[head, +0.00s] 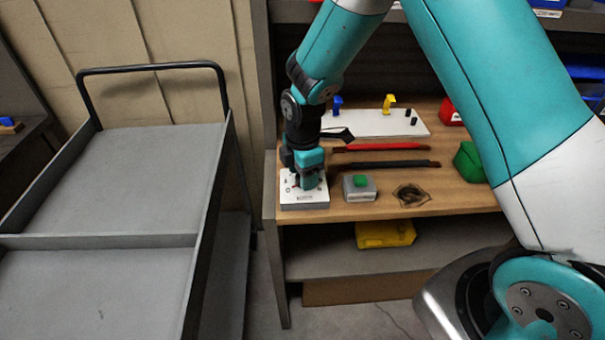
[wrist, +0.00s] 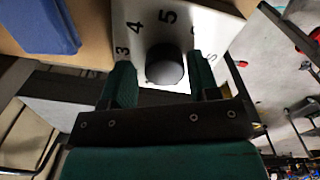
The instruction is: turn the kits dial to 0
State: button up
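The kits dial is a round black knob (wrist: 164,66) on a white panel (wrist: 215,20). The numbers 3, 4 and 5 can be read around it in the wrist view; other marks are partly hidden by my fingers. In the head view the white dial box (head: 305,199) stands at the front left of the wooden bench, and my gripper (head: 307,183) points down over it, hiding the knob. In the wrist view my gripper (wrist: 163,80) is open, with one green finger on each side of the knob and a small gap on both sides. The 0 mark and the pointer are not visible.
A grey box with a green button (head: 360,187) stands just right of the dial box. Red and black bars (head: 385,164) lie behind it, and a white board (head: 380,123) is further back. A grey cart (head: 130,170) stands left of the bench (head: 340,212).

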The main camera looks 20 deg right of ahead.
jog(key=shift+o, duration=0.5)
jog(key=shift+s+f, duration=0.1)
notch_tip(320, 180, up, 18)
jog(key=b, duration=0.1)
jog(key=shift+f+b, duration=0.25)
jog(key=shift+b, duration=0.15)
jog(key=s+a+r+m+y, duration=0.2)
jog(key=s+m, duration=0.4)
jog(key=s, duration=0.6)
jog(key=s+a+r+m+y, duration=0.1)
jog(key=s+m, duration=0.4)
jog(key=s, duration=0.7)
jog(key=shift+s+a+r+m+y, duration=0.4)
jog(key=shift+a+y, duration=0.2)
jog(key=shift+a, duration=0.3)
